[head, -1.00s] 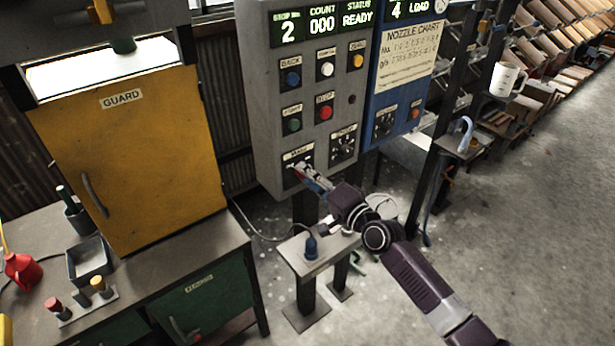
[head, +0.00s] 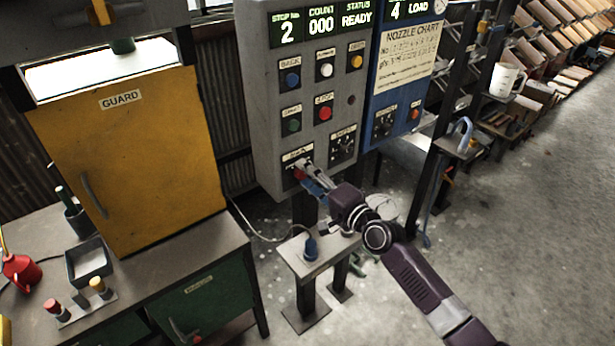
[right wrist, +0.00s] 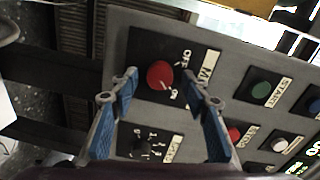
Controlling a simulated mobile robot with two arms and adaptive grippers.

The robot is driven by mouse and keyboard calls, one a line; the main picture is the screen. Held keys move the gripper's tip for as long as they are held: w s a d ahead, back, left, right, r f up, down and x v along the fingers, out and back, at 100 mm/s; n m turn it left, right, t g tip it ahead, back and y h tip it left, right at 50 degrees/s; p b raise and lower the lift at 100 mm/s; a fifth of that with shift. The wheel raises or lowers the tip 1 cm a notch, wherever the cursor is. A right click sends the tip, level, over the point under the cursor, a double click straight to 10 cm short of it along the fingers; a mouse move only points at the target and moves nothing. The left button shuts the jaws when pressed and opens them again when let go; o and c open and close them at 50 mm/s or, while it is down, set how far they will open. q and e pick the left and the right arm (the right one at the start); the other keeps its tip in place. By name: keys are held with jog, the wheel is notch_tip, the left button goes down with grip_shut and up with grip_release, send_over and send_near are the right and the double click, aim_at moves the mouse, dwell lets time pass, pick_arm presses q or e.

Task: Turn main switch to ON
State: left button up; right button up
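The main switch is a red round knob (right wrist: 160,75) on a black plate with OFF and ON marks, low on the grey control panel. A small pale mark on the knob seems to lie toward ON, but it is too small to be sure. It also shows in the head view (head: 298,174), partly covered by my fingers. My right gripper (right wrist: 162,83) is open, with one blue-padded finger at each side of the knob in the picture. Contact cannot be told. In the head view the right gripper (head: 307,169) is at the switch. My left gripper is not in view.
The grey panel (head: 265,120) has several buttons, a black selector (head: 342,147) and lit displays reading 2, 000, READY. A blue panel (head: 408,100) adjoins it. Below is a small stand (head: 318,262). The yellow guard (head: 130,160) and green bench are left; open floor is right.

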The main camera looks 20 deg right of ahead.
jog(key=shift+s, duration=0.1)
jog(key=v, duration=1.1)
jog(key=shift+s+d, duration=0.15)
jog(key=shift+s, duration=0.25)
jog(key=s+d+f+n+g+h+b, duration=0.1)
jog(key=s+d+f+g+h, duration=0.15)
jog(key=f, duration=0.85)
jog(key=s+d+f+n+g+h, duration=0.1)
jog(key=d+f, duration=0.2)
jog(key=f, duration=0.9)
jog(key=s+f+n+g+h, duration=0.15)
jog(key=s+f, duration=0.25)
jog(key=f, duration=0.4)
jog(key=s+f+n+g, duration=0.2)
jog(key=s+f, duration=0.3)
jog(key=f, duration=0.4)
jog(key=s+a+f+n+g+b, duration=0.2)
jog(key=s+f+n+g, duration=0.25)
jog(key=s+f, duration=1.3)
jog(key=s+a+f+n+g, duration=0.2)
jog(key=s, duration=0.7)
jog(key=s+a+f+n+g+h, duration=0.1)
jog(key=s+a+f+n+g, duration=0.1)
jog(key=s, duration=0.8)
jog(key=shift+a+f+n, duration=0.2)
jog(key=shift+f+n, duration=0.1)
jog(key=shift+f, duration=0.45)
